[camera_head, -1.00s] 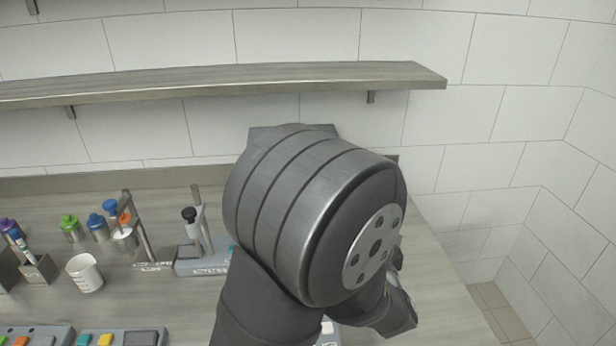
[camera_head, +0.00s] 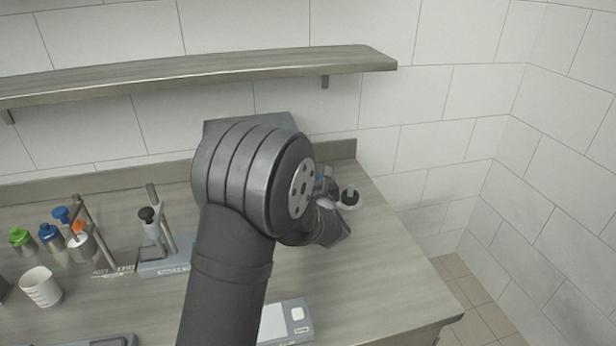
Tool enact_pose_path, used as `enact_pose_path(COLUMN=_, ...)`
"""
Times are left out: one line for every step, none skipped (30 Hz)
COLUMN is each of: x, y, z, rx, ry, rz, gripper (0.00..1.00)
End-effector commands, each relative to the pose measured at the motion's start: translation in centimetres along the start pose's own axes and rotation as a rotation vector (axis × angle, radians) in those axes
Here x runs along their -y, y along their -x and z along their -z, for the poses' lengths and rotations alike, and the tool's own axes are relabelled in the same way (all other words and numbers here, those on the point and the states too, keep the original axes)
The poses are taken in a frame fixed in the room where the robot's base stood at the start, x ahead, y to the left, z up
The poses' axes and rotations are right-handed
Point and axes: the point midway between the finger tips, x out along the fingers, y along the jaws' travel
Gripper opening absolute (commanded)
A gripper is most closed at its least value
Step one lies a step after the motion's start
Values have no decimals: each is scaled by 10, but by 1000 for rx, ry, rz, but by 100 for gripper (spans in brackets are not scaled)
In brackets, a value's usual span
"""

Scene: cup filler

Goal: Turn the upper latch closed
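My arm stands large in the middle of the view, and its thick dark wrist hides most of what is behind it. A grey panel (camera_head: 262,122) shows above the wrist, against the back wall; the rest of it is covered. I cannot make out the upper latch. The end of my arm points away to the back right, so my gripper's fingers are hidden or too small to tell. A small round black and white part (camera_head: 348,198) and a bluish piece show just right of the wrist, near the back edge of the bench.
A long shelf (camera_head: 200,81) runs along the tiled wall above. At left on the bench (camera_head: 390,262) are a white cup (camera_head: 41,287), bottles with green and blue caps, and a stand (camera_head: 160,245) with a black knob. A grey box (camera_head: 285,322) lies in front. The bench's right part is clear.

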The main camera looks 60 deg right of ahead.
Motion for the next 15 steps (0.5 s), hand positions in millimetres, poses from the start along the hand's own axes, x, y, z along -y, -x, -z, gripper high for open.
enact_pose_path(x=0, y=-2, z=0, rx=0, ry=0, rz=0, gripper=34)
enact_pose_path(x=0, y=-3, z=0, rx=0, ry=0, rz=0, gripper=34)
enact_pose_path(x=0, y=-4, z=0, rx=0, ry=0, rz=0, gripper=34)
enact_pose_path(x=0, y=-4, z=0, rx=0, ry=0, rz=0, gripper=34)
enact_pose_path(x=0, y=-4, z=0, rx=0, ry=0, rz=1, gripper=34)
enact_pose_path(x=0, y=-4, z=0, rx=0, ry=0, rz=1, gripper=34)
enact_pose_path(x=0, y=-4, z=0, rx=0, ry=0, rz=1, gripper=34)
enact_pose_path(x=0, y=-4, z=0, rx=0, ry=0, rz=1, gripper=34)
enact_pose_path(x=0, y=-4, z=0, rx=0, ry=0, rz=1, gripper=34)
enact_pose_path(x=0, y=-4, z=0, rx=0, ry=0, rz=1, gripper=32)
enact_pose_path(x=0, y=-4, z=0, rx=0, ry=0, rz=1, gripper=26)
enact_pose_path(x=0, y=-4, z=0, rx=0, ry=0, rz=1, gripper=18)
enact_pose_path(x=0, y=-4, z=0, rx=0, ry=0, rz=1, gripper=12)
enact_pose_path(x=0, y=-4, z=0, rx=0, ry=0, rz=1, gripper=6)
enact_pose_path(x=0, y=-4, z=0, rx=0, ry=0, rz=1, gripper=0)
